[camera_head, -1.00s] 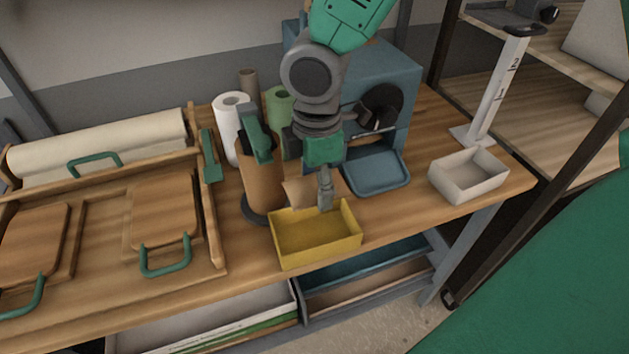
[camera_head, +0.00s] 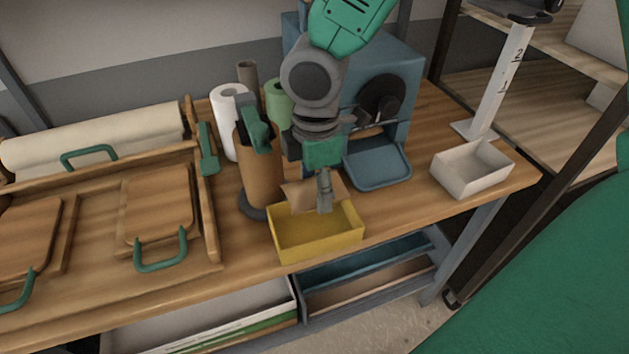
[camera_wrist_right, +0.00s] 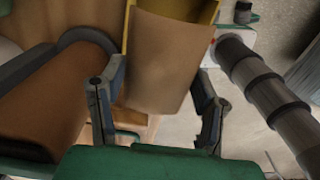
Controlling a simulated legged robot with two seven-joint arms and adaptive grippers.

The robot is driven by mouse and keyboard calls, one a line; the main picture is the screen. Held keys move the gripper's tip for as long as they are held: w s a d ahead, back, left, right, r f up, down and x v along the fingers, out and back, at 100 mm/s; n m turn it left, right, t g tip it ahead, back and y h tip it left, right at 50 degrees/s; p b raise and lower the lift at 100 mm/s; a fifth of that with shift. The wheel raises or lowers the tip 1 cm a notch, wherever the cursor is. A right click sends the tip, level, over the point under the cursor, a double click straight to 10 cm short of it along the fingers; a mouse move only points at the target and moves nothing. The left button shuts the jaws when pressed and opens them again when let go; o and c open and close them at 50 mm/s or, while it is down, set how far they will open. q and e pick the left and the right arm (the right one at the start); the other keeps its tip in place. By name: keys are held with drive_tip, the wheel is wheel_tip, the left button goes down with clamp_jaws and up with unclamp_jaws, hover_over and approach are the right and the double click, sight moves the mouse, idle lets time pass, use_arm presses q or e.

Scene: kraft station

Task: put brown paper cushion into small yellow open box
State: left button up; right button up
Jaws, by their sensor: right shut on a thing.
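The brown paper cushion (camera_head: 300,194) is held in my right gripper (camera_head: 323,190), just above the back of the small yellow open box (camera_head: 322,247). In the right wrist view the cushion (camera_wrist_right: 166,60) lies between the two fingers of the gripper (camera_wrist_right: 158,100) and covers much of the yellow box (camera_wrist_right: 206,12). The front inside of the box shows empty in the head view. The cushion's far side is partly hidden by the gripper. My left gripper is not in view.
A brown paper roll on a stand (camera_head: 262,180) is close to the left of the box. A blue machine with a tray (camera_head: 378,165) stands behind, and a white open box (camera_head: 472,170) is at the right.

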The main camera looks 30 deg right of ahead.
drive_tip(key=shift+a+f+b, duration=0.15)
drive_tip(key=shift+f+b, duration=0.15)
drive_tip(key=shift+f, duration=0.4)
drive_tip(key=shift+a+f+b, duration=0.1)
drive_tip(key=shift+f+b, duration=0.2)
drive_tip(key=shift+f, duration=0.35)
drive_tip(key=shift+d+f+b, duration=0.1)
drive_tip(key=shift+f+b, duration=0.4)
drive_tip(key=shift+f, duration=0.55)
drive_tip(key=o, duration=1)
wheel_tip(320, 180, up, 11)
drive_tip(key=p, duration=1.1)
drive_tip(key=shift+p, duration=0.4)
drive_tip(key=shift+r+p, duration=0.3)
drive_tip(key=shift+r, duration=0.7)
